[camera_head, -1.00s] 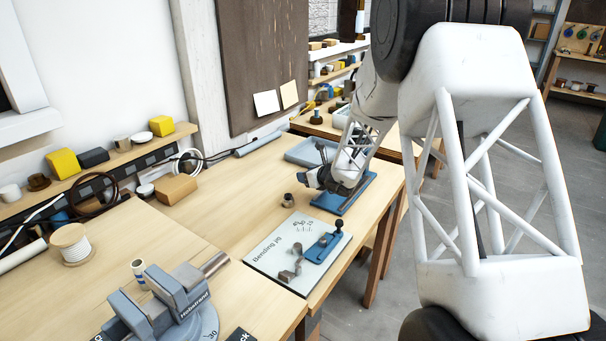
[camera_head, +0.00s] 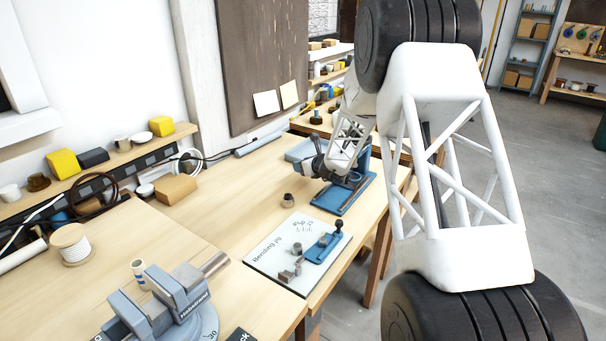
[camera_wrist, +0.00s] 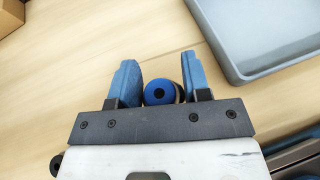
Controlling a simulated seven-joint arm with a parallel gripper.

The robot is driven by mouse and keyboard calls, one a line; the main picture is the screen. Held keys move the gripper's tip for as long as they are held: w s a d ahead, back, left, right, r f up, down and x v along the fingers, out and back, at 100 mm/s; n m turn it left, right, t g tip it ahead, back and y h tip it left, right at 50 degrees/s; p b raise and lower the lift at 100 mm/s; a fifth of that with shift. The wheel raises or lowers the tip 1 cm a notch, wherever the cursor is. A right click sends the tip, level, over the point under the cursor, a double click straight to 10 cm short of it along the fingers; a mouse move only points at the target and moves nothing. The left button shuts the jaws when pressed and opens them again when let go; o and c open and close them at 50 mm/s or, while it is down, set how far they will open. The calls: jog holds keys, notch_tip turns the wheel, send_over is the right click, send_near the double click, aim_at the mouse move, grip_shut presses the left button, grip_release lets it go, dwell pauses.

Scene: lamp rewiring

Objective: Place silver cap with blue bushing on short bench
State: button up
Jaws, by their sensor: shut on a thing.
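The rest of the held piece, including any silver cap, is hidden behind the bushing and the gripper body. Pale wood lies below it. In the head view, my gripper (camera_head: 314,163) is small and partly hidden by my wrist, over the far part of the wooden bench (camera_head: 235,185); the held piece cannot be made out there. Which bench is the short one is not clear.
A grey-blue tray (camera_head: 299,152) lies beside my gripper, and its edge shows in the wrist view (camera_wrist: 226,45). A blue fixture (camera_head: 328,203), a small dark-topped part (camera_head: 288,199) and the bending jig board (camera_head: 270,262) stand nearer. A vise (camera_head: 165,305) is at front left.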

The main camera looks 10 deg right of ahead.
jog(key=shift+f, duration=1.75)
jog(key=shift+f, duration=0.1)
jog(key=o, duration=1)
jog(key=shift+v, duration=6.1)
